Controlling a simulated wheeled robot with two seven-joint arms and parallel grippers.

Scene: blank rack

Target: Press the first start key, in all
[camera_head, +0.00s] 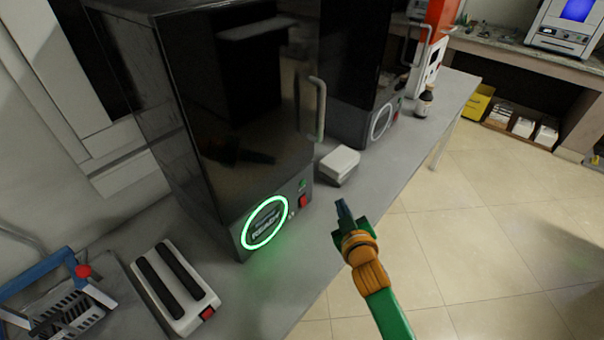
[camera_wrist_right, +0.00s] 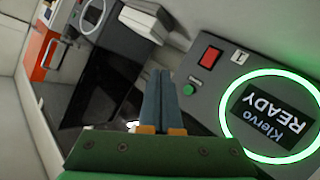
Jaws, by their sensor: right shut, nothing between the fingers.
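The first machine is a dark cabinet (camera_head: 240,110) with a glossy black door. Its front panel has a glowing green ring reading "READY" (camera_head: 265,222), a red switch (camera_head: 304,201) and a small green key (camera_head: 302,185). In the right wrist view the panel appears upside down, with the ring (camera_wrist_right: 270,115), red switch (camera_wrist_right: 210,57) and green key (camera_wrist_right: 189,89). My right gripper (camera_head: 343,205) is shut and empty, in front of the panel to its right. In the wrist view its fingertips (camera_wrist_right: 160,75) appear left of the green key, apparently apart from it. My left gripper is out of view.
A second dark cabinet (camera_head: 350,70) with an unlit ring (camera_head: 381,121) stands farther along the bench. A white box (camera_head: 340,163) lies between. A vertical door handle (camera_head: 317,108) sticks out. A white two-bar device (camera_head: 175,285) stands at front left.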

